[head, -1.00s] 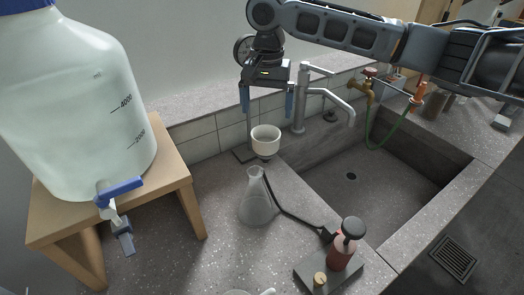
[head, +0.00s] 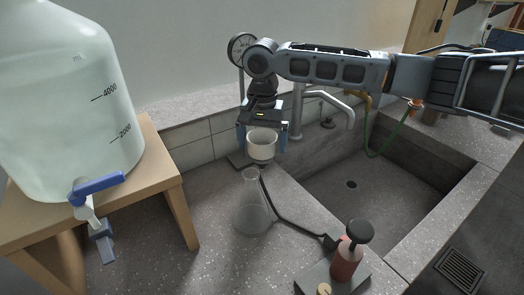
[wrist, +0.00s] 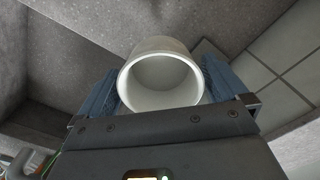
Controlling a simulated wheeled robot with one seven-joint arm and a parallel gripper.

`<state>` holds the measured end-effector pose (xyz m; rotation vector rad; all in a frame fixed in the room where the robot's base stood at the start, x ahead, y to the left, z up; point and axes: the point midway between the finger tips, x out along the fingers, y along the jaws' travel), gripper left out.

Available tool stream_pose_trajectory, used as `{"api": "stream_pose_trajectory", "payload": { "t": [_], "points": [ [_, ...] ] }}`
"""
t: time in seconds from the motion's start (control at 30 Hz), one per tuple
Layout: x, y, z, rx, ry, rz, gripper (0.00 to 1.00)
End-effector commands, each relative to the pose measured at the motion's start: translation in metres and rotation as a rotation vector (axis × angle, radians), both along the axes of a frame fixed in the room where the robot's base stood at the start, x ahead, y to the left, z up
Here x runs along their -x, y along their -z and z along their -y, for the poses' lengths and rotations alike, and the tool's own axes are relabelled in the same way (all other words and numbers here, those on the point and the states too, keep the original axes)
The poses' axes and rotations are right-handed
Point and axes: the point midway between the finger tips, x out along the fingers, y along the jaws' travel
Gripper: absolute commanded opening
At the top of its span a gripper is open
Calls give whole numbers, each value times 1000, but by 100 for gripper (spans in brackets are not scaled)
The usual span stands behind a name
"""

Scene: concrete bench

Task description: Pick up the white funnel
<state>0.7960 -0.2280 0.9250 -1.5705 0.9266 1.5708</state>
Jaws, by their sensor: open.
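The white funnel (head: 262,146) is a cup-like piece standing upright above the mouth of a clear conical flask (head: 252,205) in the head view. Whether it touches the flask's neck I cannot tell. My gripper (head: 262,140) is at the funnel, with one blue finger on each side of its upper part. In the wrist view the funnel's round open rim (wrist: 161,82) lies between the two blue fingers (wrist: 165,95). The fingers are apart, and a narrow gap seems to show at the sides. The funnel's lower end is hidden in the wrist view.
A large water carboy (head: 65,110) with a blue tap stands on a wooden stand (head: 178,185) at left. A dark hose runs from the flask to a red-bodied hand pump (head: 346,262). A tap (head: 298,110) and sink (head: 350,195) lie to the right.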

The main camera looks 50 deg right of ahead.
Motion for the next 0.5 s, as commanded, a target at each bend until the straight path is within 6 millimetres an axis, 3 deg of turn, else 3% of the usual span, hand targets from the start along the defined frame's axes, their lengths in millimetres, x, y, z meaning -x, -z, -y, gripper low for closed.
{"api": "stream_pose_trajectory", "payload": {
  "t": [0.2,0.5],
  "points": [
    [-1,27,0,0,0,-1,100],
    [-1,32,0,0,0,1,100]
  ]
}}
